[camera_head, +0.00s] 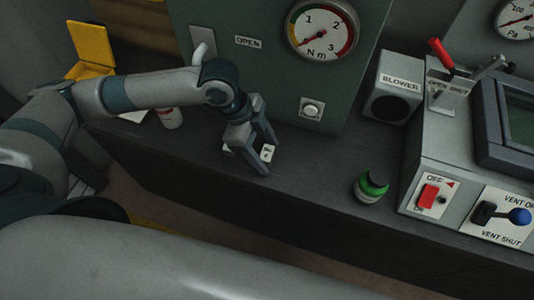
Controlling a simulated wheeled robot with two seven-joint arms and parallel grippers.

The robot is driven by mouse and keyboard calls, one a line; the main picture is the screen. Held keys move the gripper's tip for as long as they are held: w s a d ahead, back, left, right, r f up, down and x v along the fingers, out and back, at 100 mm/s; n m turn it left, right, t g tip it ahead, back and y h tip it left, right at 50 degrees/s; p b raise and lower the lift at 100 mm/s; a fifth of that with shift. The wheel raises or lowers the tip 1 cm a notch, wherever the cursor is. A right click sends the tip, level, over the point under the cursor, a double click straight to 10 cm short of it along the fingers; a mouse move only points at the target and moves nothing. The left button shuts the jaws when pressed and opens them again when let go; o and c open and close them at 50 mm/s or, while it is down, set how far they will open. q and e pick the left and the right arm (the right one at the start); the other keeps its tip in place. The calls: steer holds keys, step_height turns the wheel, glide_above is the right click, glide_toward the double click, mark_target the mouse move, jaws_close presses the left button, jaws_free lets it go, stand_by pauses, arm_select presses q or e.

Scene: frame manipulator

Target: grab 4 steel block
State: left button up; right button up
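My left gripper (259,160) points down at the dark bench top (315,170), below the gauge panel. Small pale blocks, one a steel block (267,152) with a dark mark, show between and beside its fingers. The fingers stand apart around this spot. They partly hide the blocks, so I cannot tell whether they touch them. The mark on the block is too small to read. My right gripper is not in view.
A grey panel (265,75) with a dial rises behind. A blower box (392,97) and a switch console (440,170) stand at the right.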

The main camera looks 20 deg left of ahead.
mark_target(266, 152)
arm_select(q)
steer(key=c, duration=1)
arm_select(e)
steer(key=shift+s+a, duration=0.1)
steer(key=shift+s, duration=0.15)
arm_select(q)
steer(key=shift+r, duration=0.1)
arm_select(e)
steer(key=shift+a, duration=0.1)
